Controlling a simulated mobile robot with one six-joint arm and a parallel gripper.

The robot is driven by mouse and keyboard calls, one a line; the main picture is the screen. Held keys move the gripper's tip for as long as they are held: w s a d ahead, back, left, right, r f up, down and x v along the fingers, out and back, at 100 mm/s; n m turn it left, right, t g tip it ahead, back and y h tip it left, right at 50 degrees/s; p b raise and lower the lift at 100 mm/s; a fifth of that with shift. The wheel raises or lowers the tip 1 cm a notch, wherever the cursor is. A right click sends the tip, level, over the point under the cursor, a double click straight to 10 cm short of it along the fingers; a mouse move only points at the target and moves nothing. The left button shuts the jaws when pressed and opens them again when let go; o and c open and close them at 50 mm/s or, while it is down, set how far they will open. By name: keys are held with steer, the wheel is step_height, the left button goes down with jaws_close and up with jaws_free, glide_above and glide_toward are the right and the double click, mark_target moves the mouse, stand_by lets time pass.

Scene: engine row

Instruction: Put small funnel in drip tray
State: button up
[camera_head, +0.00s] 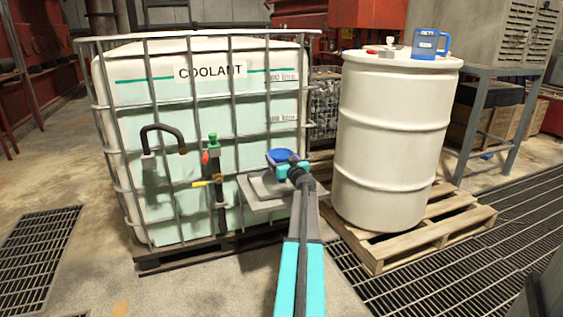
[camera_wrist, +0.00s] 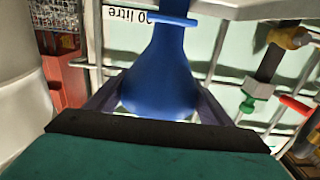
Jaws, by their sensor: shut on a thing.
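The small funnel (camera_wrist: 160,75) is blue, with a wide cone and a narrower neck, and sits between the two fingers of my gripper (camera_wrist: 155,100) in the wrist view. In the head view the funnel (camera_head: 280,155) shows as a blue round shape at the tip of my gripper (camera_head: 290,167). The drip tray (camera_head: 258,193) is a grey, shallow tray at the front of the coolant tank. The funnel overlaps the tray's far edge in the head view; I cannot tell its height over it. A grey surface, likely the tray (camera_wrist: 240,8), crosses the top of the wrist view.
The caged coolant tank (camera_head: 170,110) carries a green-handled tap (camera_head: 213,150) and a black hose (camera_head: 165,130). A white drum (camera_head: 390,140) on a pallet (camera_head: 440,225) stands close on the right, with a blue jug (camera_head: 427,44) on top. Floor grating (camera_head: 430,280) lies at front right.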

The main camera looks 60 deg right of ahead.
steer(key=shift+f, duration=0.55)
steer(key=shift+f+b, duration=0.15)
steer(key=shift+b, duration=0.2)
steer(key=o, duration=1.4)
steer(key=shift+r+p, duration=0.25)
steer(key=shift+p, duration=0.15)
steer(key=v, duration=1.2)
steer(key=shift+p, duration=0.3)
steer(key=shift+f, duration=0.1)
